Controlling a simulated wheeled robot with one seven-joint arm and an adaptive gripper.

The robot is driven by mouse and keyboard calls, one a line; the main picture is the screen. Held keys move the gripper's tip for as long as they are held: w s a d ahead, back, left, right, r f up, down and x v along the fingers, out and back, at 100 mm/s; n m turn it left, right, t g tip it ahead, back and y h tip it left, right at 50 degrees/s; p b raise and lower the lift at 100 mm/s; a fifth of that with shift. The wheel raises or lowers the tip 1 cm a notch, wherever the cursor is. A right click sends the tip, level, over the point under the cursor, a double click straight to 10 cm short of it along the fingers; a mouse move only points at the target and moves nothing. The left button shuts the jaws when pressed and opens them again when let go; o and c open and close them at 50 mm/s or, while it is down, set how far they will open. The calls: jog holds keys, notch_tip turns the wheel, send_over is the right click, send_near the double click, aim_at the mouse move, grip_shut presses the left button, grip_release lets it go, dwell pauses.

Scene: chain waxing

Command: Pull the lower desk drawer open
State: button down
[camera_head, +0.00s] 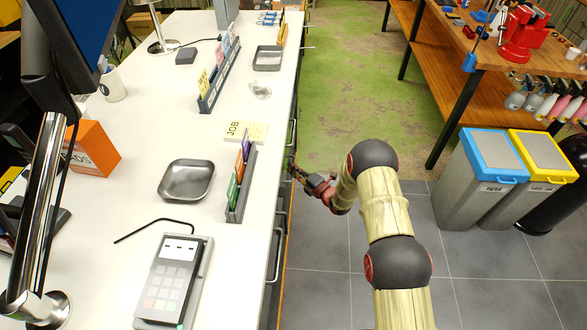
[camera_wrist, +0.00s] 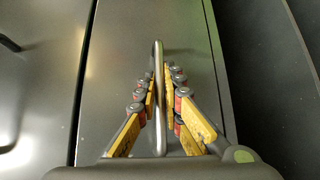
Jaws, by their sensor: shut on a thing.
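In the wrist view, a grey metal drawer front (camera_wrist: 112,70) fills the middle, with a slim bar handle (camera_wrist: 158,60) standing out from it. My gripper (camera_wrist: 160,92) has its yellow-padded fingers closed in on both sides of this handle. In the head view, my gripper (camera_head: 294,168) is at the right side of the white desk (camera_head: 140,225), just beyond the desktop edge. The drawer front it holds is hidden there below the desktop. I cannot tell from these views whether the drawer stands out from the desk.
Another handle (camera_wrist: 8,43) shows on the neighbouring front at left in the wrist view. Grey tiled floor lies right of the desk. Blue-lidded (camera_head: 495,155) and yellow-lidded (camera_head: 545,155) bins stand farther right, near a wooden workbench (camera_head: 490,50).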

jog(key=shift+f, duration=0.1)
dwell(0.6)
jog(key=s+d+b, duration=0.1)
jog(key=d, duration=2.9)
jog(key=shift+d+b, duration=0.15)
jog(key=shift+b, duration=0.25)
jog(key=shift+s, duration=0.1)
jog(key=c, duration=1.9)
grip_release()
jog(key=v, duration=1.2)
